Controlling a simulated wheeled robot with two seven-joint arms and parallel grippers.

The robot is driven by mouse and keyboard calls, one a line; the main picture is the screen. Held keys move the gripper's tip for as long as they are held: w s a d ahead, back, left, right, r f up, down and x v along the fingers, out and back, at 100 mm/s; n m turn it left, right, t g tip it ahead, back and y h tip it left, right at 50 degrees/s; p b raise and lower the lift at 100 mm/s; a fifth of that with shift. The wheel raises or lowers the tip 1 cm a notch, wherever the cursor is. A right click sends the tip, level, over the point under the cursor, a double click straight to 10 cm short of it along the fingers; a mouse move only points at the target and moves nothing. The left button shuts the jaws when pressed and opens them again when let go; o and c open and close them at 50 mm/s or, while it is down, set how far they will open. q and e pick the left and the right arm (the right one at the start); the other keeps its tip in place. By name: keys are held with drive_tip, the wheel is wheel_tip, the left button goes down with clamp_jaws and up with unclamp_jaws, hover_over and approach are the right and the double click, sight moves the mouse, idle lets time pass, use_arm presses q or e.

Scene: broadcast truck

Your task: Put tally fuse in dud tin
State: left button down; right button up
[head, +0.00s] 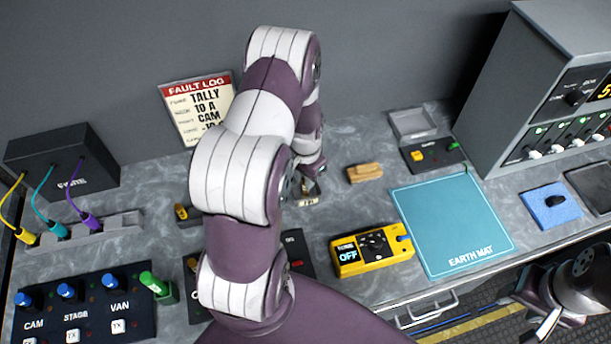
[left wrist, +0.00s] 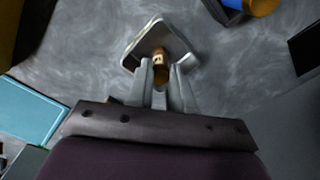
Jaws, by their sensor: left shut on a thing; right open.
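My left gripper (head: 309,186) reaches down to the worktop behind my arm's links. In the left wrist view, the left gripper (left wrist: 161,82) is shut on a small amber-brown fuse (left wrist: 160,68), which I take as the tally fuse. A small metal tin (left wrist: 133,48) with a pale rim lies just under and beyond the fingertips, and the fuse overlaps its opening. I cannot tell whether the fuse touches it. In the head view a labelled bit of the tin (head: 308,202) shows below the gripper. My right gripper (head: 545,322) is open and empty at the lower right, off the worktop.
A yellow meter (head: 372,250) reading OFF and a teal earth mat (head: 455,222) lie right of my left arm. A wooden block (head: 365,173) and an open grey case (head: 413,124) are behind. A switch panel (head: 85,305) is front left.

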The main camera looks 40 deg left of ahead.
use_arm(q)
drive_tip(key=shift+f, duration=0.15)
drive_tip(key=c, duration=1)
unclamp_jaws()
drive_tip(key=shift+s, duration=0.1)
